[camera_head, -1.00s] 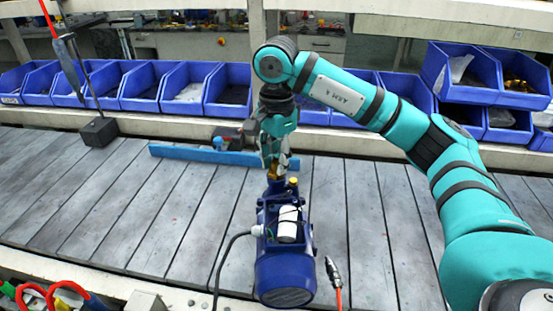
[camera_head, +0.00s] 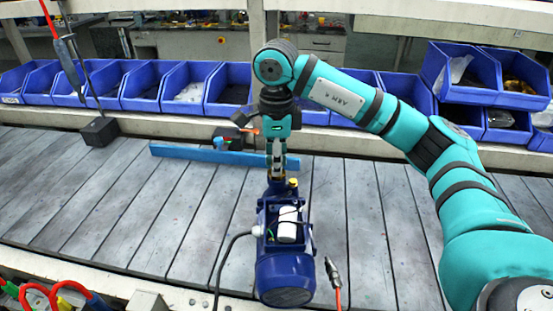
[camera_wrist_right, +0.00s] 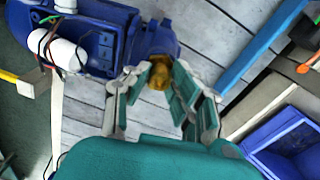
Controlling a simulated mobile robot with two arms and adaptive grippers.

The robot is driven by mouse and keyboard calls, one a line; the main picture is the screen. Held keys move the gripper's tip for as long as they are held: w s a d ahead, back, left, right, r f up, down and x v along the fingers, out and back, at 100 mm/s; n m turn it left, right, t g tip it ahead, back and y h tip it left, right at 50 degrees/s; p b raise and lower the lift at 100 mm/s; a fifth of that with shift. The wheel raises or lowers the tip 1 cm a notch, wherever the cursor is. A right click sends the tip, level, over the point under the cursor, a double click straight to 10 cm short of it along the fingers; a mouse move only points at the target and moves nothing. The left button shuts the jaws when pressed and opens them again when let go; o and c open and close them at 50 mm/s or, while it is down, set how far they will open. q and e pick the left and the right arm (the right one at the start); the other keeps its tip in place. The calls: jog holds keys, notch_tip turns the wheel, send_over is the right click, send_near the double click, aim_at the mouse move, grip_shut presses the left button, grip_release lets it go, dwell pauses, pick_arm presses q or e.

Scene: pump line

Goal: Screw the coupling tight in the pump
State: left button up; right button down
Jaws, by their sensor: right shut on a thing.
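The blue pump (camera_head: 284,275) stands on the slatted bench, its open terminal box showing white parts and wires. It also shows in the right wrist view (camera_wrist_right: 135,30). The brass coupling (camera_wrist_right: 160,75) sits at the pump's port, between the fingers of my right gripper (camera_wrist_right: 157,88). In the head view my right gripper (camera_head: 277,171) points straight down over the far end of the pump, shut on the coupling, which the fingers mostly hide there. The thread and how far the coupling is screwed in cannot be seen. My left gripper is not in view.
A blue bar (camera_head: 200,155) lies across the bench behind the pump. A row of blue bins (camera_head: 188,88) lines the back. A black block with a rod (camera_head: 99,131) stands at left. A cable and an orange-ended hose lie beside the pump.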

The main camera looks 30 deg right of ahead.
jog(key=shift+m, duration=1.7)
jog(key=m+p, duration=0.1)
jog(key=m, duration=0.2)
jog(key=shift+m, duration=0.3)
jog(key=c, duration=1.2)
grip_release()
jog(key=shift+f+n+b, duration=0.1)
jog(key=shift+n+b, duration=0.2)
jog(key=shift+n, duration=1.5)
